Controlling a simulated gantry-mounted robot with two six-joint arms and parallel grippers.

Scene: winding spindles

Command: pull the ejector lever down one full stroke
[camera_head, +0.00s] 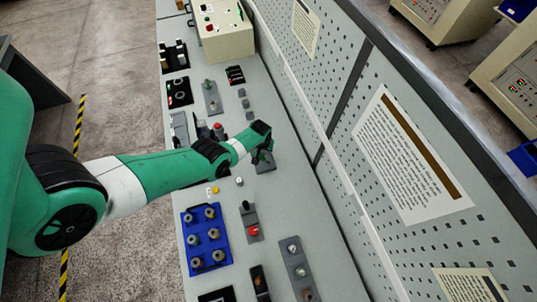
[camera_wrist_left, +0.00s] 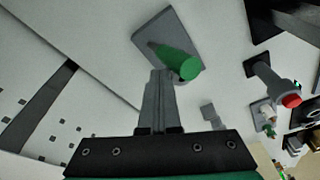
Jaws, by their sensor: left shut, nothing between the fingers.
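A green cylindrical handle (camera_wrist_left: 180,62), which looks like the ejector lever, stands out from a grey base plate (camera_wrist_left: 166,30) in the left wrist view. My left gripper (camera_wrist_left: 163,75) is shut and empty, its fingertips right at the handle's lower side. Whether they touch it I cannot tell. In the head view the left gripper (camera_head: 264,154) is over the same grey plate (camera_head: 266,166) and hides most of the handle. My right gripper is in neither view.
A blue tray (camera_head: 188,238) with several round parts lies nearer on the bench. A red-topped device (camera_wrist_left: 291,100) stands to the right in the wrist view. A perforated panel (camera_head: 330,120) rises along the bench's right side. A beige control box (camera_head: 226,40) stands at the far end.

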